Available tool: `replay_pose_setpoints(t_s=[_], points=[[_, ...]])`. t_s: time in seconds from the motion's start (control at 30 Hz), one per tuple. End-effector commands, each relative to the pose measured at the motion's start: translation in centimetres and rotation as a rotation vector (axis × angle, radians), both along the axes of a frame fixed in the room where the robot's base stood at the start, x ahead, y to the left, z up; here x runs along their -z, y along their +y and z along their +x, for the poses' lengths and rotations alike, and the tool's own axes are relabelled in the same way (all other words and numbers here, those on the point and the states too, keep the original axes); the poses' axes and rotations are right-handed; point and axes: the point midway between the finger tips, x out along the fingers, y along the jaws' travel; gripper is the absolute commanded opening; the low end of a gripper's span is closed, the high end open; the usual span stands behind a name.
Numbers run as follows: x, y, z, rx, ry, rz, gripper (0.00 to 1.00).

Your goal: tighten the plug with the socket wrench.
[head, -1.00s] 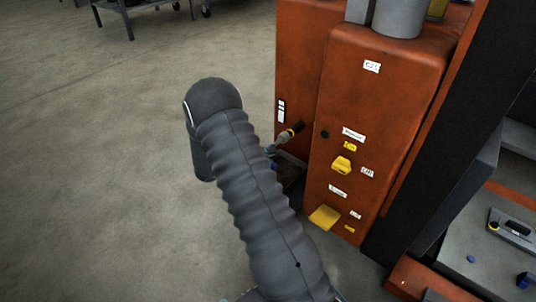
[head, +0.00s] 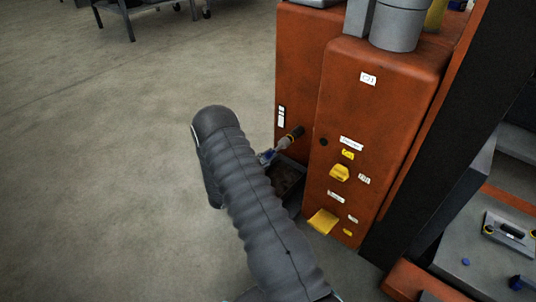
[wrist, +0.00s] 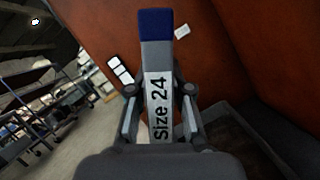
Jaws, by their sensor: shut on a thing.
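In the head view my arm hides most of the gripper. Beyond it, a light grey shaft (head: 283,144) with blue near the gripper reaches to a dark round end at the orange housing's side. I cannot tell whether that dark end is the plug or the socket, or how they are seated.
The orange engine housing (head: 380,110) stands right of the arm, with yellow parts and white labels. A dark open tray (head: 290,180) sits low beside it. A grey bench (head: 480,255) is at the right. Open floor (head: 90,180) lies to the left.

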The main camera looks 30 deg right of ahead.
Motion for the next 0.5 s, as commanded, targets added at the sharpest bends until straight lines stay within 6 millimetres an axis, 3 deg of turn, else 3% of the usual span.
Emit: replay_pose_setpoints(t_s=[0.5], points=[[-0.02, -0.37, 0.12, 0.002, 0.032, -0.012, 0.00]])
